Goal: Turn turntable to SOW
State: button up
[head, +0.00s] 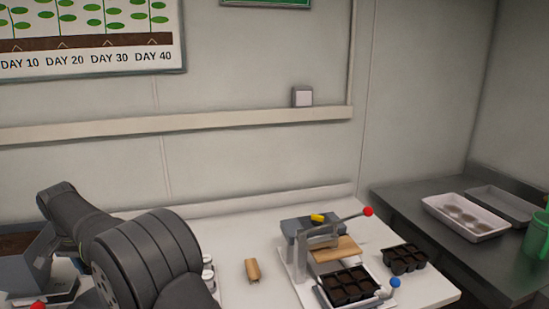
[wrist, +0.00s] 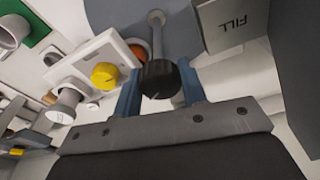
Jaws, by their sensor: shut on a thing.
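My gripper (wrist: 160,88) has its two blue fingers on either side of a black ribbed knob (wrist: 158,80) with a thin pale line on its face. It is shut on this knob. A grey rod with a rounded end (wrist: 156,18) lies behind the knob, over a grey rounded surface (wrist: 120,12) that looks like the turntable. A grey block marked FILL (wrist: 232,22) stands to the right of the knob, its lettering upside down. No SOW mark is readable. In the head view my arm hides the gripper and the knob.
A yellow knob (wrist: 104,76) on a white plate (wrist: 85,60) and white cups (wrist: 66,105) are left of my gripper. In the head view, a lever press (head: 315,232) with a red-ended handle, a brown roll (head: 252,270) and a black seed tray (head: 405,259) stand on the white bench.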

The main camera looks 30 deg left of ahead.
jog(key=m+h, duration=0.1)
jog(key=m, duration=0.5)
jog(key=shift+w, duration=0.1)
jog(key=o, duration=0.6)
jog(key=shift+r, duration=0.1)
jog(key=shift+r, duration=3.4)
